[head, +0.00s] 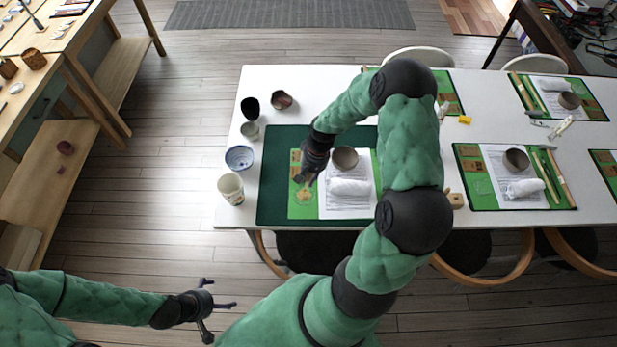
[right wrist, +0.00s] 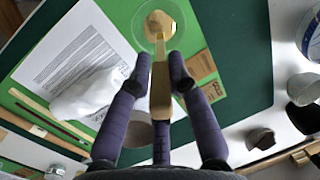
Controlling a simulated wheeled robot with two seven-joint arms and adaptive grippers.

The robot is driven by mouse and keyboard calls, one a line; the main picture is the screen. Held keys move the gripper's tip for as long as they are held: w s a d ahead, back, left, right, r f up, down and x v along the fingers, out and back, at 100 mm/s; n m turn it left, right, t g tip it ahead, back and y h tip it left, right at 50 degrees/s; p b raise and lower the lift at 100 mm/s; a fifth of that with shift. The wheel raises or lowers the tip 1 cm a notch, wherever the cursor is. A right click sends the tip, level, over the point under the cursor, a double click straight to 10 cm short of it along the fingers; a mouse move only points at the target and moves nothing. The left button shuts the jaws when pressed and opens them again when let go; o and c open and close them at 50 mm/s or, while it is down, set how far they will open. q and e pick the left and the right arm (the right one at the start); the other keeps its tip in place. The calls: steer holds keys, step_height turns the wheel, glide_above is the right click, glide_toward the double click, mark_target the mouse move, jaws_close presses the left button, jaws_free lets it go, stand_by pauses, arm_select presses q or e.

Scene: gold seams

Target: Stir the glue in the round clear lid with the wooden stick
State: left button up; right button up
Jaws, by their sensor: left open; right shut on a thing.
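My right gripper (right wrist: 160,68) is shut on the wooden stick (right wrist: 160,95) in the right wrist view. The stick points away from me, and its far end reaches over the round clear lid (right wrist: 140,27). Tan-gold glue (right wrist: 158,20) lies in the lid at the stick's tip; whether the tip touches the lid's floor I cannot tell. In the head view my right gripper (head: 307,177) is just above the lid (head: 304,197) on the green board (head: 298,212). My left gripper (head: 215,298) is open and empty, off the table at the lower left.
A paper sheet (head: 345,208) with a white rolled cloth (head: 348,187) and a brown bowl (head: 344,159) lie right of the lid. A blue bowl (head: 239,157) and a patterned cup (head: 231,188) stand at the table's left edge. The dark green mat (head: 275,175) has bare room left of the board.

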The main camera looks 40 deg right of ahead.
steer(key=shift+r, duration=0.2)
steer(key=shift+r+p, duration=1.85)
steer(key=shift+r, duration=0.65)
